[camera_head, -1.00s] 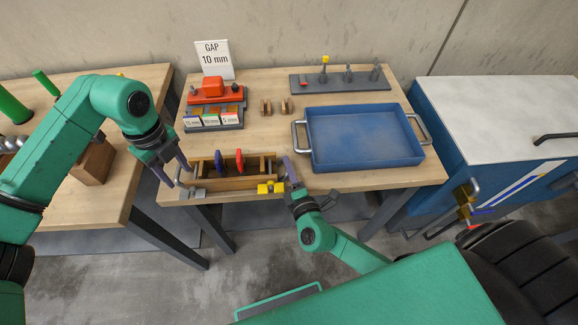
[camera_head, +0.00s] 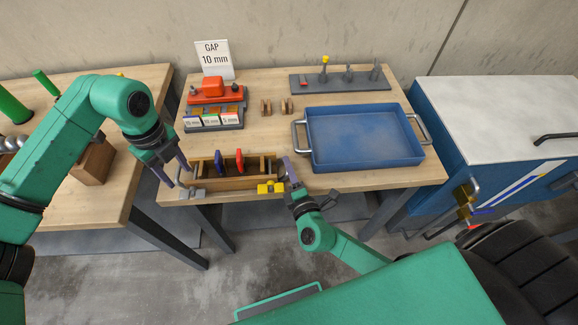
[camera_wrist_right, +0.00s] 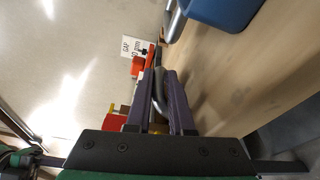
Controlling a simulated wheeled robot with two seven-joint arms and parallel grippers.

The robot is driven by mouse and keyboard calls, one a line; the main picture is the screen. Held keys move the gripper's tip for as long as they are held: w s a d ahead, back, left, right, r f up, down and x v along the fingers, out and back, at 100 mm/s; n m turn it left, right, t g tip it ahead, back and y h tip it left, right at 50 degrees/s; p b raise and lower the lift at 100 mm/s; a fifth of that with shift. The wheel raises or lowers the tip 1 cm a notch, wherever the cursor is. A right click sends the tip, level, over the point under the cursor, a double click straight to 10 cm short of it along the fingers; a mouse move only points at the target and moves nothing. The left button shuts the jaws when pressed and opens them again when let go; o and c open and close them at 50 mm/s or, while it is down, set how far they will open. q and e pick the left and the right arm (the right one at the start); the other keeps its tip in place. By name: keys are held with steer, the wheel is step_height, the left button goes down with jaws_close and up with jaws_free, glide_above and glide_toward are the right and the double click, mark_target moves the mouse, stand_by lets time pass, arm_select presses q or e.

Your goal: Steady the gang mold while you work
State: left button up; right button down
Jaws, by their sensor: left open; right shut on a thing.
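The gang mold (camera_head: 235,184) is a long wooden box at the front left edge of the middle table. A blue piece (camera_head: 218,160) and a red piece (camera_head: 240,160) stand upright in it. My left gripper (camera_head: 174,170) is open at the mold's left end, its fingers apart. My right gripper (camera_head: 289,174) is at the right end. In the right wrist view its purple fingers (camera_wrist_right: 170,100) are shut on a curved grey metal handle (camera_wrist_right: 158,92), which appears to be the mold's end handle. Its attachment to the mold is hidden there.
A blue tray (camera_head: 310,145) with metal handles stands right of the mold. Behind are a "GAP 10 mm" sign (camera_head: 215,58), a red block (camera_head: 213,89), labelled spacers (camera_head: 210,119), small wooden pieces (camera_head: 275,107) and a grey tool rack (camera_head: 310,85). A yellow clamp (camera_head: 270,187) is at the mold's front right.

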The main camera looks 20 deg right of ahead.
arm_select(q)
steer(key=shift+c, duration=1)
